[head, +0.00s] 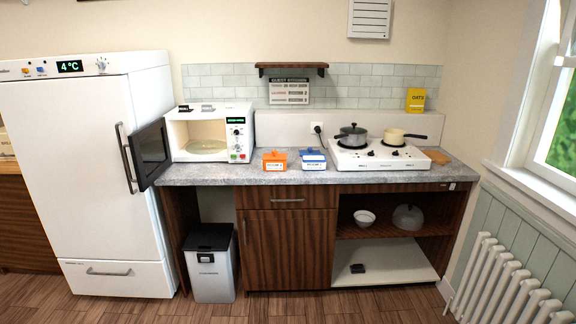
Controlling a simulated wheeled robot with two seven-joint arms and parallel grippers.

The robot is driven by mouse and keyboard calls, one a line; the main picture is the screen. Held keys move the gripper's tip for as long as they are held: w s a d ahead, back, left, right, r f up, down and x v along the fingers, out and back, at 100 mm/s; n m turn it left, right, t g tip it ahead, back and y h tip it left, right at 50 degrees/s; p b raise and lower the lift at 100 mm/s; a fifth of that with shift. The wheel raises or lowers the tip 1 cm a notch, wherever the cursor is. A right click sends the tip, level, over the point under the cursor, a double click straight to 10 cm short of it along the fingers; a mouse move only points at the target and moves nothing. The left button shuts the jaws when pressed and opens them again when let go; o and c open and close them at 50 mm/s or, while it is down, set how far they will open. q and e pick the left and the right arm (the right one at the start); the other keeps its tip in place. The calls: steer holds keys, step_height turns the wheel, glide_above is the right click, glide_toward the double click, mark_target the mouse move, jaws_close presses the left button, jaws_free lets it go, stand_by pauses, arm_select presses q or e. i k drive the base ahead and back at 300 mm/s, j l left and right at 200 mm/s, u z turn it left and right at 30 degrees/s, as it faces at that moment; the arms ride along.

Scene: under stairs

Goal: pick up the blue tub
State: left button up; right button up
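The blue tub (313,160) is a small box with a blue top and a white label on its front. It sits on the grey speckled counter (235,174), near the front edge, just left of the white hob. An orange tub (275,161) of similar size stands to its left, with a small gap between them. Neither of my grippers is in the head view.
A white microwave (213,133) stands left of the tubs with its dark door (152,153) swung open over the counter's left end. The hob (379,158) carries a grey pot (352,138) and a cream pan (393,136). A bin (211,264) and fridge (85,180) stand left. Floor in front is clear.

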mark_target(310, 162)
steer(key=i+z, duration=0.1)
steer(key=i, duration=0.7)
steer(key=i+j+z, duration=0.15)
steer(key=i, duration=0.7)
